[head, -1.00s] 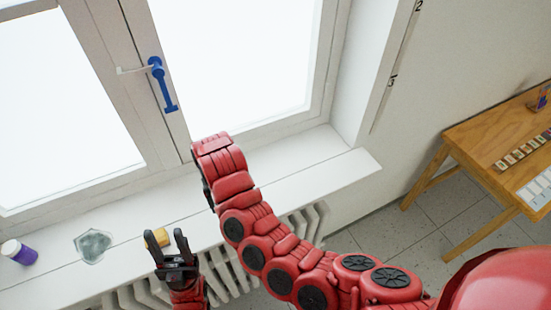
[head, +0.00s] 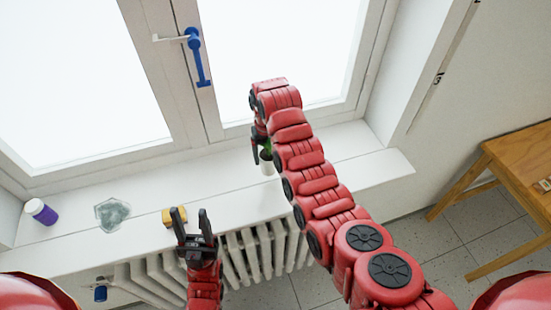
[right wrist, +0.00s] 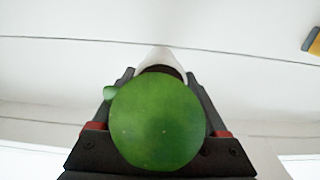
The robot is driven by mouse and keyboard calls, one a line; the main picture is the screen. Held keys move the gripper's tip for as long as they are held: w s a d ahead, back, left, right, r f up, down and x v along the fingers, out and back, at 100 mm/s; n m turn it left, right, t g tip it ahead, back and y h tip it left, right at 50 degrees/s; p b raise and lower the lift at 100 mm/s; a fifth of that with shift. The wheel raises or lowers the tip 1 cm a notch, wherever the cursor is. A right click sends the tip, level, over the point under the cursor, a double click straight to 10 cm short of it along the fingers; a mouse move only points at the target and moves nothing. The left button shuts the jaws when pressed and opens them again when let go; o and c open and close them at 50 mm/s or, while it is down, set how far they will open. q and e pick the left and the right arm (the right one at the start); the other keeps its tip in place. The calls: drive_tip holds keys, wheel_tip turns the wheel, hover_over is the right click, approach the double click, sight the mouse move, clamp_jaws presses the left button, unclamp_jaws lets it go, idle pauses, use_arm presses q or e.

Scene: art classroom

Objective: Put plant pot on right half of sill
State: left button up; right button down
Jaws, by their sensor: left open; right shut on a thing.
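The plant pot (head: 267,167) is small and white with a round green plant. In the head view it is at the sill, a little right of the sill's middle, partly hidden by my right arm. My right gripper (head: 260,150) is shut on it. In the right wrist view the green plant (right wrist: 158,122) hides much of the white pot (right wrist: 158,62) between the fingers. I cannot tell whether the pot touches the sill. The white window sill (head: 345,173) is bare on its right part. My left gripper (head: 190,222) is open and empty near the sill's front edge.
A yellow block (head: 170,217) lies on the sill beside my left gripper; it also shows in the right wrist view (right wrist: 314,42). A translucent dish (head: 112,213) and a purple jar (head: 42,211) are further left. A radiator (head: 250,252) is below; a wooden table (head: 515,170) stands right.

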drive_tip(key=shift+w+d+r, duration=0.1)
drive_tip(key=shift+w+d, duration=0.15)
drive_tip(key=shift+w, duration=0.25)
drive_tip(key=shift+w+d, duration=0.2)
drive_tip(key=shift+w, duration=0.3)
drive_tip(key=f+b, duration=0.1)
drive_tip(key=b, duration=0.1)
drive_tip(key=w+d+f+b, duration=0.1)
drive_tip(key=b, duration=0.2)
drive_tip(key=w+f+b, duration=0.1)
drive_tip(key=b, duration=0.1)
drive_tip(key=shift+d+f, duration=0.1)
drive_tip(key=shift+d, duration=0.05)
drive_tip(key=shift+w+f, duration=0.15)
drive_tip(key=shift+f, duration=0.15)
drive_tip(key=shift+f+b, duration=0.15)
drive_tip(key=shift+b, duration=0.2)
unclamp_jaws()
